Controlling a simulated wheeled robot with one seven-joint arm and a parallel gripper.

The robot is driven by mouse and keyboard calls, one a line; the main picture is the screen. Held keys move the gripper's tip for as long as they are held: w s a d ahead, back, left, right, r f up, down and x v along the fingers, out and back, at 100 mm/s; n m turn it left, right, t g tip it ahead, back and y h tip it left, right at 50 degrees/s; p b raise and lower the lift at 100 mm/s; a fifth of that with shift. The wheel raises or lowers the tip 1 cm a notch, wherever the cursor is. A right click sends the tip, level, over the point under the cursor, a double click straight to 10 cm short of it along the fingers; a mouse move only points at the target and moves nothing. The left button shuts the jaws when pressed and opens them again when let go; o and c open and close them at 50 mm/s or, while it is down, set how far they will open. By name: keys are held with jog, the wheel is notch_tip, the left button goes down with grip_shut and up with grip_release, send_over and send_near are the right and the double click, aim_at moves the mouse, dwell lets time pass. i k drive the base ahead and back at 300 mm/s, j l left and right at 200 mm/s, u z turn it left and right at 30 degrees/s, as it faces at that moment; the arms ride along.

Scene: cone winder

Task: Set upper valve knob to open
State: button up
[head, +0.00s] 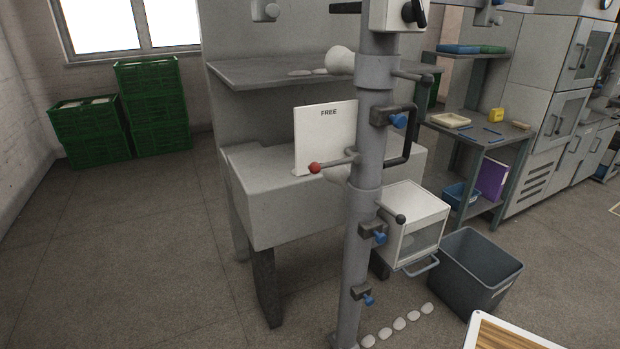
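A grey vertical post (368,190) of the winder stands in the middle of the head view. At its top, cut by the picture edge, is a white box (385,15) with a black knob (413,12). Lower on the post are three blue knobs on dark brackets: an upper one (399,120), a middle one (379,238) and a low one (368,300). No label shows which is the upper valve knob, and I cannot read any open mark. My gripper is not in view.
A red-ended lever (315,167) and a black handle (408,150) stick out from the post. A white box (413,222) and a grey bin (474,268) stand right of it. White pieces (399,323) lie on the floor. The floor at left is clear.

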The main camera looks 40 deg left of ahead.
aim_at(399, 121)
jog(key=u, duration=1.4)
